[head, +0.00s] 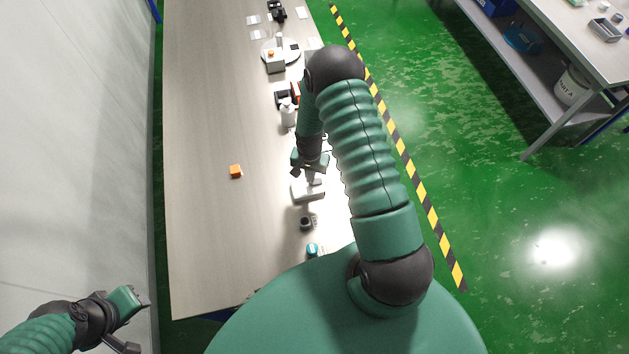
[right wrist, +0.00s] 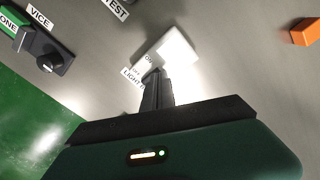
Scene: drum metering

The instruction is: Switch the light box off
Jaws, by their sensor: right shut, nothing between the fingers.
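The light box (head: 305,195) is a small white box on the bench, partly covered by my right gripper in the head view. In the right wrist view the light box (right wrist: 177,48) has a bright white, glowing-looking top. A label starting "LIGHT" (right wrist: 131,78) lies beside it, with small ON and OFF lettering near my fingertips. My right gripper (head: 313,177) is shut and empty, pointing down at the box. Its fingers (right wrist: 155,78) overlap the box's near edge and hide the switch; I cannot tell whether they touch. My left gripper (head: 140,320) hangs off the bench at lower left, its jaws unclear.
An orange block (head: 235,171) lies on the bench left of the box. A dark device (head: 306,223) and a teal item (head: 312,249) stand nearer me. A white bottle (head: 288,113) and other equipment stand farther along. The bench's left side is mostly clear.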

